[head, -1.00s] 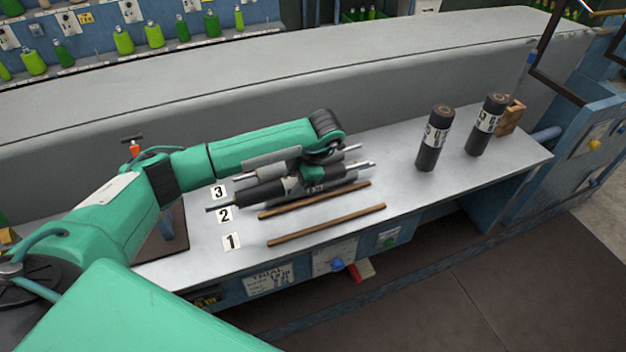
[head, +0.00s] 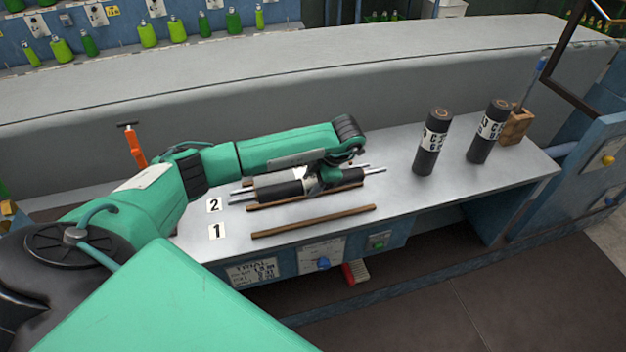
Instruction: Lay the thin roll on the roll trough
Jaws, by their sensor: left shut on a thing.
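My left gripper (head: 323,178) is shut on a thin dark roll (head: 280,191) with bare metal shaft ends. It holds the roll level, roughly parallel to two brown wooden strips (head: 313,221) on the grey bench, which look like the roll trough. The roll appears just above and behind the rear strip, overlapping it in the picture. I cannot tell whether it touches the strip. Another roll (head: 268,179), greyish with metal ends, lies right behind it, partly hidden by my arm and the held roll. My right gripper is not in view.
Number cards 2 (head: 214,205) and 1 (head: 216,231) lie left of the strips. Two dark labelled cylinders (head: 433,142) (head: 487,132) stand upright at the right, near a wooden block (head: 515,127). The bench (head: 400,200) is clear between strips and cylinders. A grey padded wall runs behind.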

